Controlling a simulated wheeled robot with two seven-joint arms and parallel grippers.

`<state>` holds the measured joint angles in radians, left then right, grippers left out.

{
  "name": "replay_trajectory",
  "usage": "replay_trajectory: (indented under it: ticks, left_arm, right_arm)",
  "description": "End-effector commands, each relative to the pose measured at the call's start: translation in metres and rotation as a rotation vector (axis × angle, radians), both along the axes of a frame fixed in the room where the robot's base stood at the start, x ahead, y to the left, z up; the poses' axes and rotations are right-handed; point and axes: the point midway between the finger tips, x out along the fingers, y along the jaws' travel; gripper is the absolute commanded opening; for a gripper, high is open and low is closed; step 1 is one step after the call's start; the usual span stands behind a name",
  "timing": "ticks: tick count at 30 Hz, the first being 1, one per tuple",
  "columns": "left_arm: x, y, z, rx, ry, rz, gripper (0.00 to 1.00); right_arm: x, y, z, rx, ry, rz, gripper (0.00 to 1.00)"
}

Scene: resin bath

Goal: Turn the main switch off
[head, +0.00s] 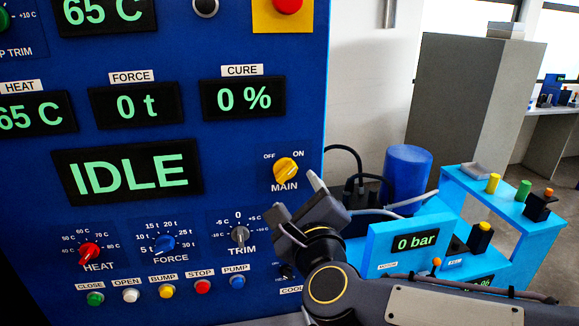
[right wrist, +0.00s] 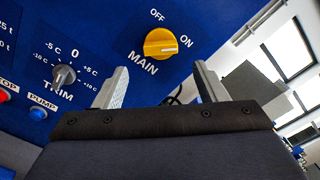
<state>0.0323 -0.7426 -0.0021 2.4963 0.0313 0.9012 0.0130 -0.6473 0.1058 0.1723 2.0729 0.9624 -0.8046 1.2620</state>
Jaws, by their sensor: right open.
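The main switch (head: 286,171) is a yellow rotary knob on the blue panel, with OFF at its upper left and ON at its upper right. In the right wrist view the knob (right wrist: 161,43) has its ridge toward the ON mark. My right gripper (head: 303,207) is open and empty, just below and right of the knob in the head view. In the right wrist view its two fingers (right wrist: 160,86) are spread, with the knob beyond them, apart from both. My left gripper is not in view.
The trim knob (head: 239,234), the force knob (head: 165,243) and a row of coloured buttons with a blue pump button (head: 237,282) sit lower on the panel. The display (head: 127,172) reads IDLE. A light-blue unit (head: 415,243) and a blue drum (head: 407,172) stand at right.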

Motion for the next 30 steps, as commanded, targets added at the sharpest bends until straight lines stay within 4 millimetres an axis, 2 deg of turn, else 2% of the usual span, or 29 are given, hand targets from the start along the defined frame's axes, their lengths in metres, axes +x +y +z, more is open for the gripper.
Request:
replay_trajectory:
  ticks: [12, 16, 24, 25, 30]
  left_arm:
    - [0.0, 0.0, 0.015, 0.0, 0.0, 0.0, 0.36]
    - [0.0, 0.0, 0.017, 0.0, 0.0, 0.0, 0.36]
    - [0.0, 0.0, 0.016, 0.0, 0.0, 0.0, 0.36]
    - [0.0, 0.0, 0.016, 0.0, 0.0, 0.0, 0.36]
    - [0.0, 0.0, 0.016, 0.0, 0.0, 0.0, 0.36]
  right_arm:
    - [0.061, 0.011, 0.001, -0.004, 0.001, -0.003, 0.65]
    - [0.07, 0.012, 0.0, -0.005, 0.0, -0.002, 0.65]
    - [0.072, 0.012, -0.001, -0.005, -0.001, -0.001, 0.65]
    - [0.072, 0.012, -0.001, -0.005, -0.001, -0.001, 0.64]
    - [0.072, 0.013, -0.001, -0.005, -0.001, -0.001, 0.42]
